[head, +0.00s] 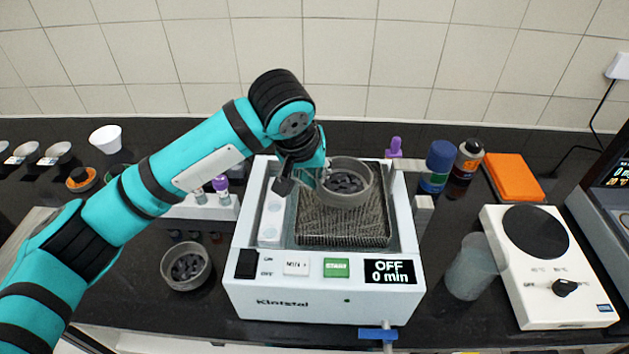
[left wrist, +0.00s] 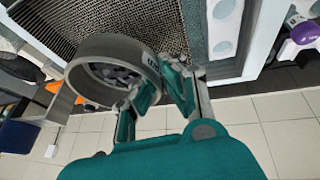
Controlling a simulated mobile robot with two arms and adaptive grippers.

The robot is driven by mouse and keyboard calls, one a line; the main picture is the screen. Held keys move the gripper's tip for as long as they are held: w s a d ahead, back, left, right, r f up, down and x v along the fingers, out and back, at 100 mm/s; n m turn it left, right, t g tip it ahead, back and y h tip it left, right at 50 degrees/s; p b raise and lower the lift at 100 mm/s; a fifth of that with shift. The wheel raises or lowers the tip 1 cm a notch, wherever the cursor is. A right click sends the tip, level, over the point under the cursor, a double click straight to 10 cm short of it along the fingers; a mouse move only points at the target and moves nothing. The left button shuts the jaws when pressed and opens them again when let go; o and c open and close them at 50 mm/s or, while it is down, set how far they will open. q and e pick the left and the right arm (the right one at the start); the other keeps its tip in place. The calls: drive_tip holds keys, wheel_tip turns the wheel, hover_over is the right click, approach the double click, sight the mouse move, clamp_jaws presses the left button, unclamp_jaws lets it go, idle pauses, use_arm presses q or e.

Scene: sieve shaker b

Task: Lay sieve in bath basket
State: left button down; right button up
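A round grey sieve (head: 366,196) with dark lumps in it is over the wire mesh bath basket (head: 345,236), toward its back. In the left wrist view the sieve (left wrist: 88,52) overlaps the basket mesh (left wrist: 165,22). My left gripper (head: 320,180) is at the sieve's left side. In the left wrist view its fingers (left wrist: 160,88) are closed about the sieve's wall, one finger inside the rim and one outside. I cannot tell whether the sieve's underside touches the mesh. The basket sits in the white bath (head: 270,291), whose display reads OFF, 0 min. My right gripper is not in view.
A second round sieve-like dish (head: 187,267) with dark lumps stands on the counter left of the bath. A clear beaker (head: 468,268) and a white hot plate (head: 550,290) are at right. Bottles (head: 437,166) and an orange box (head: 513,177) stand behind. A blue-handled tap (head: 378,333) projects in front.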

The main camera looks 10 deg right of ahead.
use_arm(q)
wheel_tip(320, 180, down, 3)
drive_tip(key=shift+a+p, duration=0.1)
drive_tip(key=shift+p, duration=0.55)
drive_tip(key=shift+f, duration=0.2)
drive_tip(key=c, duration=1.8)
unclamp_jaws()
drive_tip(key=shift+o, duration=0.2)
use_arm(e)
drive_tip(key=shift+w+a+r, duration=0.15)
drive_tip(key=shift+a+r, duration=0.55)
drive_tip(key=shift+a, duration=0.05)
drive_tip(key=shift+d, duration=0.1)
use_arm(q)
drive_tip(key=shift+s+r, duration=0.15)
drive_tip(key=shift+r, duration=0.1)
drive_tip(key=b+v, duration=0.3)
drive_tip(key=v, duration=0.8)
drive_tip(key=shift+r, duration=0.25)
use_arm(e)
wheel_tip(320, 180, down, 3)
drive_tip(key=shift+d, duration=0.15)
